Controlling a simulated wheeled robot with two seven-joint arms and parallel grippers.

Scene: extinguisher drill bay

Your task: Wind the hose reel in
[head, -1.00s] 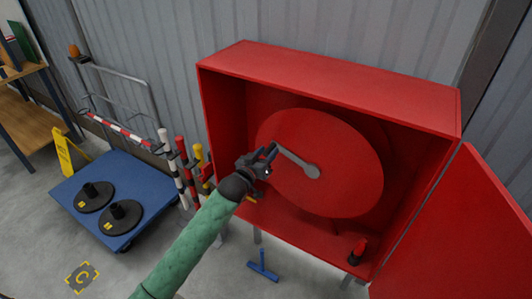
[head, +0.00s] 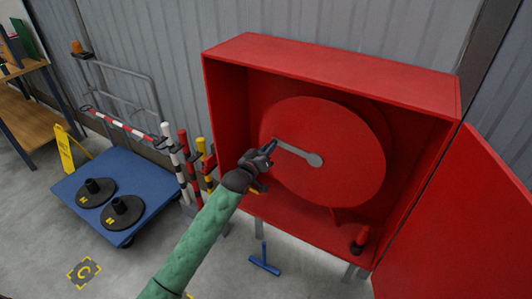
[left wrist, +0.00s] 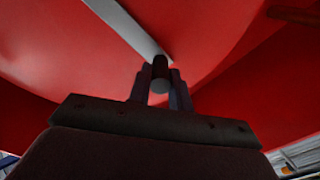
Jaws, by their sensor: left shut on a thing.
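The red hose reel (head: 335,165) is a large round disc inside an open red cabinet (head: 340,62). A grey crank arm (head: 297,151) runs from the reel's hub to the upper left. My left gripper (head: 267,153) is at the crank's outer end, in front of the reel's left edge. In the left wrist view my left gripper (left wrist: 160,88) is shut on a dark round crank handle (left wrist: 159,72), and the grey crank arm (left wrist: 130,27) leads up and left from it. No hose shows clearly. My right gripper is not in view.
The cabinet door (head: 455,225) stands open on the right. A red nozzle-like piece (head: 360,239) sits at the cabinet's lower right. Striped posts (head: 186,165) and a blue trolley (head: 75,215) with black bases stand left. A blue T-shaped tool (head: 264,260) is below.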

